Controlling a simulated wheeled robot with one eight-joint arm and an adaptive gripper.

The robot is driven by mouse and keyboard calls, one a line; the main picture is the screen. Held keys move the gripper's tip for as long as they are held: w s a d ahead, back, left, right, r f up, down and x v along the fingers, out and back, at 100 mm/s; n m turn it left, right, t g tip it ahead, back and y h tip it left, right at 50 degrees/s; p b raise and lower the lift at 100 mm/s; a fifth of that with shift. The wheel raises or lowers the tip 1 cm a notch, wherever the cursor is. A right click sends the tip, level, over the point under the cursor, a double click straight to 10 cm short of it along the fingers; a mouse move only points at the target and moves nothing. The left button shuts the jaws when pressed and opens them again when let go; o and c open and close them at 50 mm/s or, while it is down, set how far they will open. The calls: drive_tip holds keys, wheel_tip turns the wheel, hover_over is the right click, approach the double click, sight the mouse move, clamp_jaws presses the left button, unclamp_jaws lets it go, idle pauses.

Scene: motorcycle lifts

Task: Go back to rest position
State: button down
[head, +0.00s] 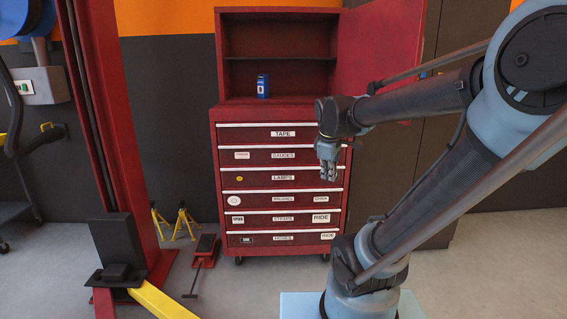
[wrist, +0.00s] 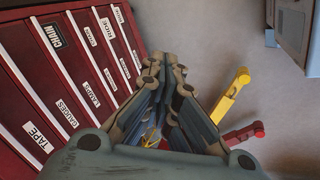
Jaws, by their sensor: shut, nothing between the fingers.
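My gripper (head: 329,171) hangs pointing down at the end of my arm, in front of the right part of the red tool cabinet's drawers in the head view. In the wrist view my gripper (wrist: 165,75) has its fingers together with nothing between them. The red tool cabinet (head: 226,180) stands against the wall with its labelled drawers shut. Its upper compartment is open, with the door (head: 380,45) swung to the right. A small blue can (head: 263,86) stands upright on the floor of that compartment, apart from my gripper.
A red lift post (head: 112,130) with a yellow arm (head: 160,302) stands at the left. Yellow stands (head: 184,222) and a red floor jack (head: 205,248) sit on the floor left of the cabinet. The floor in front of the cabinet (head: 250,285) is clear.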

drive_tip(key=s+d+f+m+g, duration=0.1)
drive_tip(key=s+d+f+m, duration=0.1)
drive_tip(key=s+f+m, duration=0.4)
drive_tip(key=s+d+f+m+y, duration=0.1)
drive_tip(key=s+f+m, duration=0.4)
drive_tip(key=s, duration=0.5)
drive_tip(key=shift+s+d+f+m+g, duration=0.4)
drive_tip(key=shift+f, duration=0.15)
